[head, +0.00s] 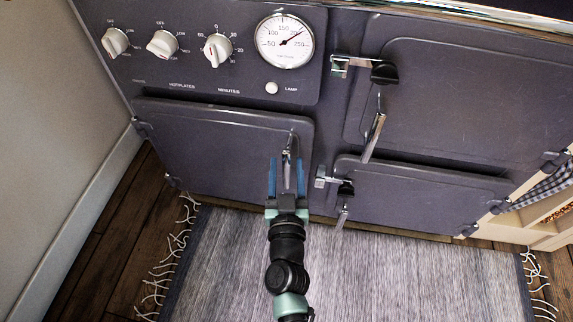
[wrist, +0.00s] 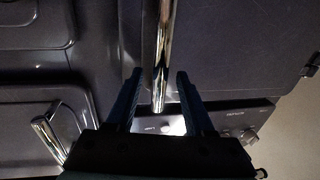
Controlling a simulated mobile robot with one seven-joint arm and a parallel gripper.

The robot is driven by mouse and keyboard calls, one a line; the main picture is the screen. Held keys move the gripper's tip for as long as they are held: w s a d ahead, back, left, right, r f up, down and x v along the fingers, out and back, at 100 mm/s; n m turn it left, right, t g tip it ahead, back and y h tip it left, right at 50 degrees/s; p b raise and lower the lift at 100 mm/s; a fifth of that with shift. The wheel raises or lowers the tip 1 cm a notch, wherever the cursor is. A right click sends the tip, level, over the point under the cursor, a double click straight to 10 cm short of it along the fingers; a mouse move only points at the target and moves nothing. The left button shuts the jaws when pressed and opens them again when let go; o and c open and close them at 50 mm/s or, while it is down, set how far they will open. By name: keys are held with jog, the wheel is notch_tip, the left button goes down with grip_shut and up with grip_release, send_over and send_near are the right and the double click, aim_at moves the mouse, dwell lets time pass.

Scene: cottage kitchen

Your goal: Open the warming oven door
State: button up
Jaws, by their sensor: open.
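The dark range has a large left door (head: 215,148), which looks closed. A slim chrome handle (head: 288,150) hangs near that door's right edge. My gripper (head: 286,165) is at this handle with its blue fingers open, one on each side. In the wrist view the chrome handle (wrist: 164,50) runs between the two fingertips of my gripper (wrist: 159,75), with a visible gap to each finger. I see no label that tells which door is the warming oven's.
Two more closed doors, an upper right one (head: 455,100) and a lower right one (head: 415,195), have their own latch handles. Knobs and a round gauge (head: 284,41) are above the left door. A fringed grey rug (head: 400,270) covers the floor in front.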

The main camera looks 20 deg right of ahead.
jog(key=shift+w+d, duration=0.3)
jog(key=shift+w, duration=0.35)
grip_shut()
dwell(1.0)
